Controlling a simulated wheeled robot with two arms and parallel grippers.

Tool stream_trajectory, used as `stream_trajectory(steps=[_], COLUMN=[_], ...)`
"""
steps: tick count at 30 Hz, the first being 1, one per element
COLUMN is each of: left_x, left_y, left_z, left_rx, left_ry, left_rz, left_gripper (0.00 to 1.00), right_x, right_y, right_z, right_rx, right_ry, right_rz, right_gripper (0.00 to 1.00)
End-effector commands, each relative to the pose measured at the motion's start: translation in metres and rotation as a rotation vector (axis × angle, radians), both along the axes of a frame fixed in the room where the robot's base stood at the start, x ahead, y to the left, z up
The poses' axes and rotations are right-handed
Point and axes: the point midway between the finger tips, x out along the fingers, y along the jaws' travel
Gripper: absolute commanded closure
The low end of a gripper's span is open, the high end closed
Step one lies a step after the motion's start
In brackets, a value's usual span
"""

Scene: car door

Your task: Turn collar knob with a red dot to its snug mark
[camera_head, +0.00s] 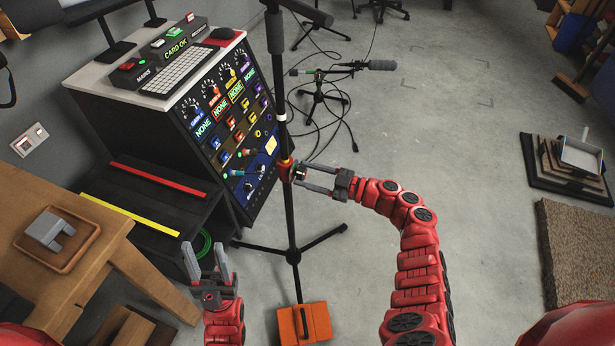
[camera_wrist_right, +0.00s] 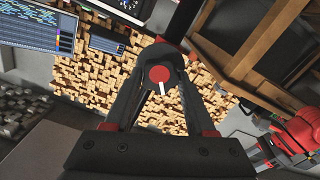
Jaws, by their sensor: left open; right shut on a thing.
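A tall black stand (camera_head: 290,222) rises in the middle of the head view, with an orange-red collar (camera_head: 285,168) around its pole. My right gripper (camera_head: 301,174) reaches in from the right at collar height. In the right wrist view, a round knob with a red face and a white pointer line (camera_wrist_right: 159,76) sits between the fingertips, and the gripper (camera_wrist_right: 160,84) is shut on it. The pointer points down in that picture. I cannot make out a snug mark. My left gripper (camera_head: 206,254) is open and empty at the lower left, away from the stand.
A control console (camera_head: 232,120) with knobs and buttons stands just left of the pole. A wooden table (camera_head: 110,225) with a tray (camera_head: 75,262) is at the left. The floor to the right is mostly clear.

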Motion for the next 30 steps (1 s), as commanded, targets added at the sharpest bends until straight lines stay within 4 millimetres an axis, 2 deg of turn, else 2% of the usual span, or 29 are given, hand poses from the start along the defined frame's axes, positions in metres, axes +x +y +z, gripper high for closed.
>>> stream_trajectory(steps=[7,20,21,25,26,30], left_x=[0.0,-0.0001,0.0,0.0,-0.0001,0.0], left_y=[0.0001,0.0001,0.0,0.0,0.0,0.0], left_z=[-0.0053,-0.0053,-0.0054,-0.0053,-0.0053,-0.0053], left_rx=[0.0,0.0,0.0,0.0,0.0,0.0], left_ry=[0.0,0.0,0.0,0.0,0.0,0.0], left_rz=[0.0,0.0,0.0,0.0,0.0,0.0], left_gripper=[0.5,0.5,0.5,0.5,0.5,0.5], right_x=[-0.0006,-0.0004,-0.0004,-0.0002,-0.0002,-0.0002], right_y=[0.0004,0.0003,0.0003,0.0002,0.0002,0.0002], right_z=[-0.001,-0.0005,-0.0005,-0.0004,-0.0003,-0.0003], right_rx=[-0.025,-0.029,-0.029,-0.029,-0.029,-0.029], right_ry=[-0.059,-0.067,-0.067,-0.067,-0.067,-0.067], right_rz=[0.002,0.001,0.001,0.001,0.001,0.001], right_gripper=[1.0,1.0,0.41,0.18,0.14,0.14])
